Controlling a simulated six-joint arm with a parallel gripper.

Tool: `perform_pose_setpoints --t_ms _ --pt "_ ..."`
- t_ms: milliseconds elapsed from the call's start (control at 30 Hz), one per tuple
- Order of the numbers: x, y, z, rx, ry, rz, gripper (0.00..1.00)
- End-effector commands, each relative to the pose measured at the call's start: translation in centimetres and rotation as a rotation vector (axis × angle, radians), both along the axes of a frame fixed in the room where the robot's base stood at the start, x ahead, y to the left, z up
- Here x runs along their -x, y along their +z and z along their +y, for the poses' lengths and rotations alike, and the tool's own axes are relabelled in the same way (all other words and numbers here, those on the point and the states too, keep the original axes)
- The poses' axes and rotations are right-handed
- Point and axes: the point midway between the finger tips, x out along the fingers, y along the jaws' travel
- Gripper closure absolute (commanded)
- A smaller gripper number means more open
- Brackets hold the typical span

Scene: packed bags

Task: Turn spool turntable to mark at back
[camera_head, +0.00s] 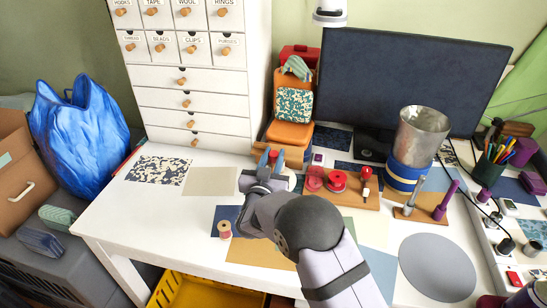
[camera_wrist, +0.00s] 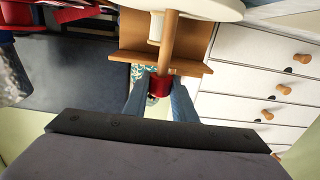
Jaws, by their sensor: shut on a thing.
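My gripper (camera_head: 268,165) is at the middle back of the white table. Its two blue-grey fingers are shut on a red knob (camera_wrist: 158,83); the red also shows in the head view (camera_head: 273,154). In the wrist view the knob tops a wooden post (camera_wrist: 168,40) that runs to a white disc (camera_wrist: 190,8), apparently the spool turntable. A pale spool-like piece (camera_wrist: 155,27) stands beside the post. In the head view my gripper and arm hide most of the turntable. I cannot make out the mark.
A wooden board (camera_head: 350,195) with red spools stands just right of my gripper. An orange bag stack (camera_head: 290,133) is close behind. A small spool (camera_head: 224,229) stands at the front left. White drawers (camera_head: 190,75) rise at the back left. The left tabletop is mostly clear.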

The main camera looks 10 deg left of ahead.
Motion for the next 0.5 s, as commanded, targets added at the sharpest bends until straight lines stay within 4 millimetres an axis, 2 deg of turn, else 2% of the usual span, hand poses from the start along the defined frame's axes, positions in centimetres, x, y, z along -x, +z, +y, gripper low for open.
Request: perform_pose_setpoints --t_ms 300,500 --pt "-0.17 0.16 -0.23 -0.003 0.181 -0.006 1.0" --pt "-0.06 0.29 -0.11 -0.003 0.235 -0.005 1.0"
